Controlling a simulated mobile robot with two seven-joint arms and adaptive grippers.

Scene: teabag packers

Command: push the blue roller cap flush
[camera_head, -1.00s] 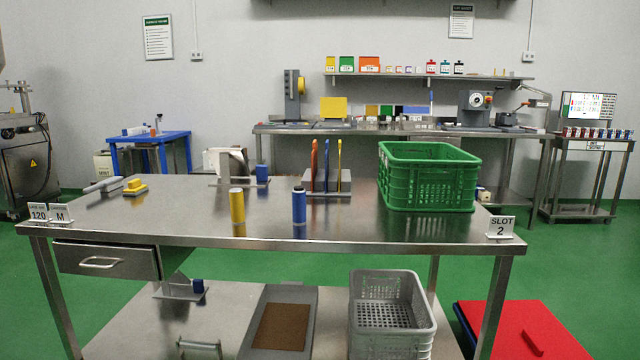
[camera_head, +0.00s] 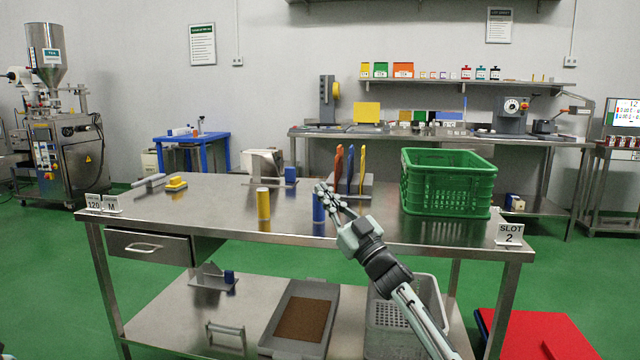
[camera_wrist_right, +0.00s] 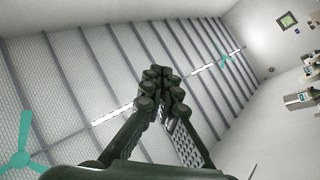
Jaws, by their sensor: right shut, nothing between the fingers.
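The blue roller (camera_head: 319,209) stands upright near the front of the steel table (camera_head: 225,215), right of a yellow roller (camera_head: 263,204). My right arm comes in from the lower right. My right gripper (camera_head: 322,190) is shut and empty, with its fingertips at the top of the blue roller. The fingers cover the cap, so I cannot tell whether they touch it or whether it is flush. In the right wrist view the closed fingers (camera_wrist_right: 160,78) point at the ceiling and no roller shows. My left gripper is not in view.
A rack with upright orange, blue and yellow pieces (camera_head: 362,165) stands just behind the gripper. A green crate (camera_head: 447,190) fills the table's right side. A yellow block (camera_head: 175,183) lies at left. The table's front left is clear.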

